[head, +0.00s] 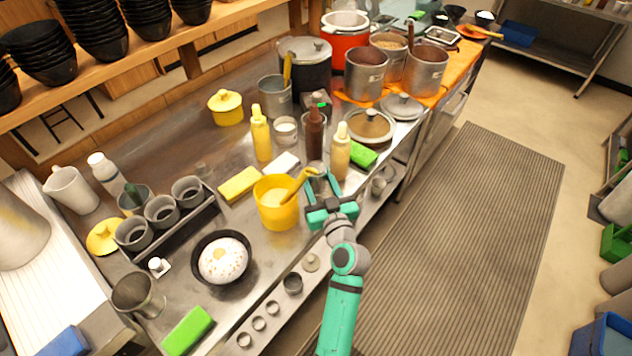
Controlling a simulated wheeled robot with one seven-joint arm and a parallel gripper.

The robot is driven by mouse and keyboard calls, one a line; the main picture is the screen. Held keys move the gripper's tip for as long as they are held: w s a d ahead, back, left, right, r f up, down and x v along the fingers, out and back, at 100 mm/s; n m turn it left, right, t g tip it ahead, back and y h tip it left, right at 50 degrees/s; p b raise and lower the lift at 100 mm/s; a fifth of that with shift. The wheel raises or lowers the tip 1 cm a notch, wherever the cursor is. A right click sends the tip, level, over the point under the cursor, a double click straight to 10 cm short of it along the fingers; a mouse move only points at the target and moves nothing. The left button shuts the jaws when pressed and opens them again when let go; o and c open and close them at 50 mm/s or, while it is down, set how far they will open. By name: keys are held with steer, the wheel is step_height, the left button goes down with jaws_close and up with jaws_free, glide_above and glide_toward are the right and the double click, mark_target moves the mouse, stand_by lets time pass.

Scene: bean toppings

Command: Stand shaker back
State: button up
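My gripper (319,174) is over the steel counter, just right of the yellow tub and below the sauce bottles. Its two teal fingers are apart. A small greyish thing (316,168) shows at the fingertips; I cannot tell whether it is a shaker, or whether the fingers touch it. A pale bottle with a white cap (105,172) stands upright at the left of the counter and may be a shaker. A small white-topped item (158,266) lies near the bowl; its kind is unclear.
A yellow tub (275,214) with a ladle stands left of my gripper. Brown (314,132) and cream (340,152) bottles stand behind it. The striped floor mat (455,240) is clear.

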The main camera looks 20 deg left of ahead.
mark_target(316, 184)
steer(key=shift+w+a, duration=0.1)
steer(key=shift+w, duration=0.1)
steer(key=f, duration=0.1)
steer(key=a+f, duration=0.1)
steer(key=f, duration=0.1)
steer(key=shift+w+a, duration=0.15)
steer(key=shift+w, duration=0.2)
steer(key=shift+f, duration=0.25)
steer(key=shift+d+f, duration=0.1)
steer(key=shift+d, duration=0.1)
steer(key=o, duration=0.8)
steer(key=shift+o, duration=0.2)
steer(key=shift+w, duration=0.1)
steer(key=shift+s+d, duration=0.2)
steer(key=shift+s, duration=0.05)
steer(key=v, duration=1.1)
steer(key=shift+s, duration=0.25)
